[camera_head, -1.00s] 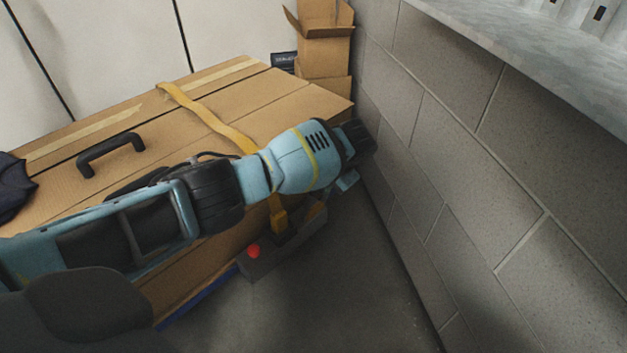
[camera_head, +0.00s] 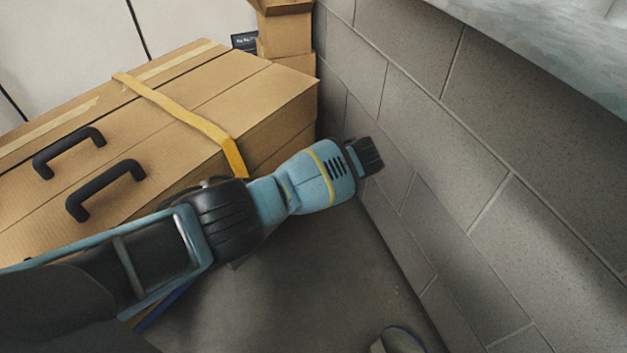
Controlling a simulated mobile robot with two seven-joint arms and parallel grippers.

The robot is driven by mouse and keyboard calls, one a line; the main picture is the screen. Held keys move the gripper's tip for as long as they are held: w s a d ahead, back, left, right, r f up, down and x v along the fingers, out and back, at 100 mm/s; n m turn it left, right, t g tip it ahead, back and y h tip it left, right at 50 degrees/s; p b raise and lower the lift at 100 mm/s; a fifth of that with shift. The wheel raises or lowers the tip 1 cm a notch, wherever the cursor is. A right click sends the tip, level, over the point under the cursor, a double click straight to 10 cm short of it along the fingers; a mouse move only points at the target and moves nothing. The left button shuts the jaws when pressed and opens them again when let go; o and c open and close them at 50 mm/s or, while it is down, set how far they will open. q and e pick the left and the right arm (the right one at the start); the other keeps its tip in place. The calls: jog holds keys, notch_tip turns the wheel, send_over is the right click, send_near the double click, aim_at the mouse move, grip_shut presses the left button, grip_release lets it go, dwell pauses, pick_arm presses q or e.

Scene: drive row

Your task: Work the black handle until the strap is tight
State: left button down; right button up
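A yellow strap (camera_head: 182,112) runs over the cardboard box (camera_head: 215,85) and bends down its near edge. On the box it looks fairly straight; its lower part is hidden behind my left arm. Two black handles show on the box, a farther handle (camera_head: 69,153) and a nearer handle (camera_head: 105,189). I cannot tell which of them, if either, works the strap. My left arm crosses from the lower left, in front of the box, and ends in a black part (camera_head: 366,156) near the wall. Its gripper fingers are not visible. My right gripper is not in view.
A grey block wall (camera_head: 480,185) stands close on the right, under a pale ledge (camera_head: 560,45). Small cartons (camera_head: 285,35) are stacked behind the box. A blue-edged object (camera_head: 398,340) is at the bottom. Some grey floor (camera_head: 300,290) is clear.

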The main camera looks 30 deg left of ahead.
pick_arm(q)
jog(key=shift+d+f, duration=0.1)
jog(key=shift+d, duration=0.05)
jog(key=c, duration=1.2)
grip_release()
jog(key=shift+c, duration=0.2)
jog(key=p+v, duration=0.3)
jog(key=v, duration=0.4)
jog(key=shift+r, duration=0.35)
jog(key=shift+s+d+f, duration=0.1)
jog(key=shift+d, duration=0.1)
